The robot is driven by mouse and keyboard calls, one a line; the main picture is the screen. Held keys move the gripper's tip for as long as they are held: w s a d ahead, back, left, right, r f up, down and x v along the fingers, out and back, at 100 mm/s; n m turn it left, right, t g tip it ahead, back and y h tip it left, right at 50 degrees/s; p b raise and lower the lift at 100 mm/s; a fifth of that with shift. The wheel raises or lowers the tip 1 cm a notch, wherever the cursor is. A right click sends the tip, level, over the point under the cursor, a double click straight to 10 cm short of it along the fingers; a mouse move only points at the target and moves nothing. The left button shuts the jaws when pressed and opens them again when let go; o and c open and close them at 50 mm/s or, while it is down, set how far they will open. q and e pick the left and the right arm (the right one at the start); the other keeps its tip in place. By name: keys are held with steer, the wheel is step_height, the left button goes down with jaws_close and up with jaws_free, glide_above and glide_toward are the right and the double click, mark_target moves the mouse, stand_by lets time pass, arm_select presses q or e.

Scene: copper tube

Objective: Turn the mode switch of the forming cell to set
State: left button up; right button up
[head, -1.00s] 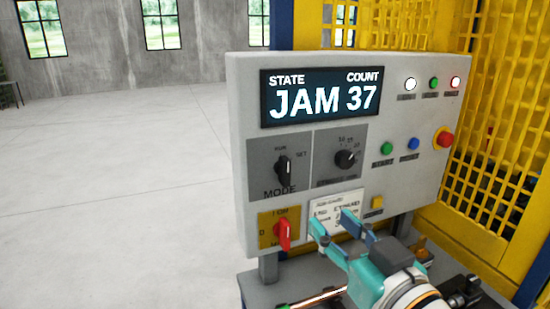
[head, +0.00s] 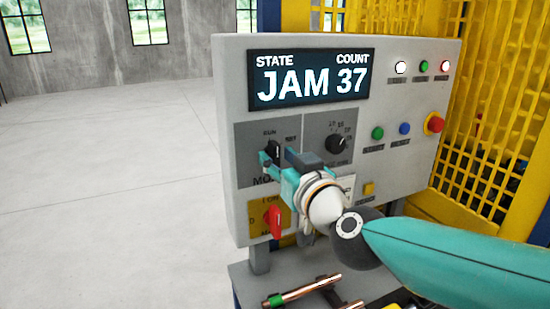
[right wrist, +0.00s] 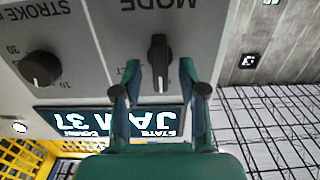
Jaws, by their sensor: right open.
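The mode switch is a black knob (head: 272,149) on a grey plate at the left of the control panel, under the display. Its handle stands about upright, with the RUN label above it and SET to its upper right. My right gripper (head: 277,157) is at the switch, its teal and dark fingers open. In the right wrist view, which is upside down, the knob (right wrist: 158,62) shows between the two fingertips (right wrist: 160,72), with a gap on each side. Contact is not visible. The left gripper is not in view.
The display (head: 311,78) reads JAM 37. A stroke dial (head: 336,145) sits right of the switch and a red rotary handle (head: 272,221) below it. A red emergency button (head: 434,124) is far right. A copper tube (head: 305,291) lies below the panel. Open floor is at left.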

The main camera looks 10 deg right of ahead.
steer(key=shift+w+a, duration=0.15)
steer(key=shift+w, duration=0.6)
steer(key=shift+c, duration=0.4)
jaws_close()
steer(key=shift+m, duration=0.4)
steer(key=m+b, duration=0.1)
steer(key=m, duration=0.4)
steer(key=shift+f+b, duration=0.15)
steer(key=shift+b, duration=0.25)
steer(key=m, duration=0.2)
steer(key=m+b, duration=0.1)
steer(key=m, duration=0.3)
steer(key=shift+d+f+b, duration=0.1)
steer(key=shift+d+b, duration=0.15)
steer(key=shift+b, duration=0.05)
steer(key=shift+o, duration=0.2)
jaws_free()
steer(key=shift+o, duration=0.2)
